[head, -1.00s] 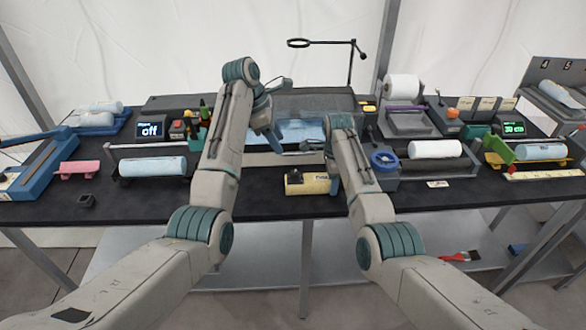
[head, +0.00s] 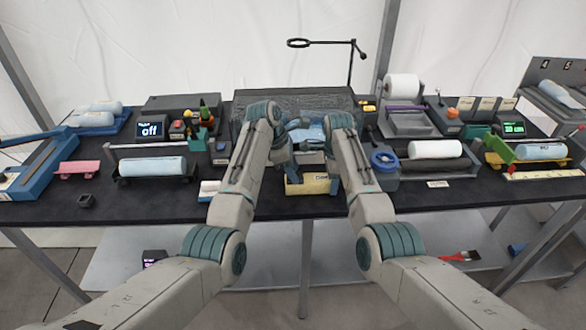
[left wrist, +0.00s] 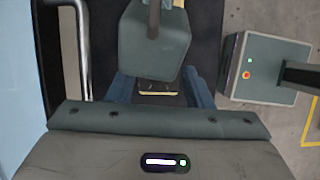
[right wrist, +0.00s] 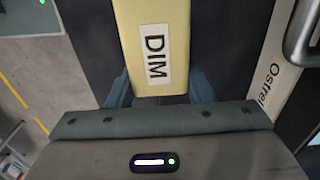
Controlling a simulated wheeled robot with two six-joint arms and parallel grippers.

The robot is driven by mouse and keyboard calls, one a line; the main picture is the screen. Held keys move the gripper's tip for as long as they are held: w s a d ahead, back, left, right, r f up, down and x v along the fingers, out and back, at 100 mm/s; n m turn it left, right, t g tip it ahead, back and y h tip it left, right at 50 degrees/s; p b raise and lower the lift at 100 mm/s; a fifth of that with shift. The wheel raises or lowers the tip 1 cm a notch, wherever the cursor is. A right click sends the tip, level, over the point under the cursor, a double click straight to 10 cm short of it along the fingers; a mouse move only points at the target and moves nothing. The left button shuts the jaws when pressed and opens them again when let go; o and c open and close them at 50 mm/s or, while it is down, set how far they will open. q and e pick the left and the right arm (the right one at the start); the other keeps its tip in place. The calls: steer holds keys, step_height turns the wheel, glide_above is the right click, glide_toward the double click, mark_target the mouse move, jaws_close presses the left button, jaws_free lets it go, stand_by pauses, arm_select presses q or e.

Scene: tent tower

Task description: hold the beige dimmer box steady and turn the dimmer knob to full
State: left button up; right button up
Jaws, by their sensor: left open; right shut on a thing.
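The beige dimmer box (head: 310,185) lies at the table's front middle in the head view. Its white DIM label fills the middle of the right wrist view, on the box face (right wrist: 151,18). My right gripper (right wrist: 158,92) is shut on the box, one blue finger on each side. My left gripper (head: 292,163) is open at the left part of the box. In the left wrist view a thin yellowish strip of the box (left wrist: 158,87) shows between its spread fingers. The dimmer knob is not clearly seen; my left gripper covers that area in the head view.
A rack with a pale roll (head: 153,167) is left, and a grey unit with a white roll (head: 435,149) is right.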

arm_select(q)
steer(key=shift+c, duration=0.5)
steer(key=c, duration=0.9)
steer(key=shift+m, duration=0.4)
steer(key=m+g, duration=0.1)
steer(key=m, duration=0.1)
steer(key=shift+w+m, duration=0.15)
steer(key=shift+m, duration=0.25)
steer(key=shift+w+m+g+y, duration=0.15)
steer(key=shift+m+g, duration=0.3)
steer(key=shift+m, duration=0.55)
steer(key=shift+s+m+g+y, duration=0.1)
steer(key=shift+m+g+y, duration=0.25)
steer(key=shift+m, duration=0.65)
steer(key=o, duration=1)
